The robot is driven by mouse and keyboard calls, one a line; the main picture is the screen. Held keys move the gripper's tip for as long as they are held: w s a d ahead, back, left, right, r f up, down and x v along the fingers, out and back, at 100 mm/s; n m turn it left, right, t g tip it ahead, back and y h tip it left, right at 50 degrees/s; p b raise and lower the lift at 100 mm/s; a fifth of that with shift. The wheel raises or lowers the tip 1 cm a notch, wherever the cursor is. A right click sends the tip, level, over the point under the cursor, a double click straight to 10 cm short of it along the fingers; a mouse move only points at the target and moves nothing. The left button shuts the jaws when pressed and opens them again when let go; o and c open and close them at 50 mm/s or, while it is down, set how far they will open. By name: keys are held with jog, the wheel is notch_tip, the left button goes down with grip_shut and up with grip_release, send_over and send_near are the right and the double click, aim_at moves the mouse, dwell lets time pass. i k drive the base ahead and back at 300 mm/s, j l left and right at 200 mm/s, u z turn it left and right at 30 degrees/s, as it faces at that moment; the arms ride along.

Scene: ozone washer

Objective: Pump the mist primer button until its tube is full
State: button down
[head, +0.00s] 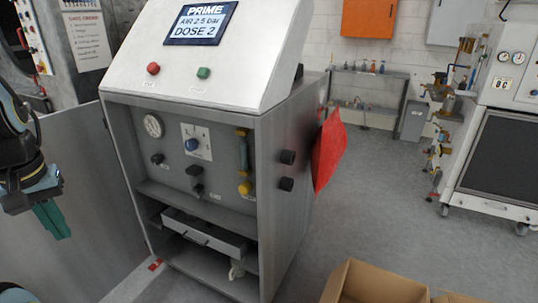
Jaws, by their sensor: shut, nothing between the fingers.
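The washer cabinet (190,112) stands in the middle, its recessed front panel exposed. At the panel's right, a yellow round button (245,188) sits below a narrow upright tube (243,155) with yellow end fittings; I take these for the mist primer button and its tube. The tube looks grey-blue and is too small to read its fill level. The screen (200,22) reads "PRIME", "AIR 2.5 bar", "DOSE 2". My gripper (57,230), with green fingers, is at the far left, shut and empty, pointing down, well apart from the panel and the button.
A drawer (205,235) is partly out below. A red sheet (328,152) hangs on the cabinet's right side. A cardboard box (370,285) stands front right.

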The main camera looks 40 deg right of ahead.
aim_at(247, 187)
jog(key=z, duration=1.1)
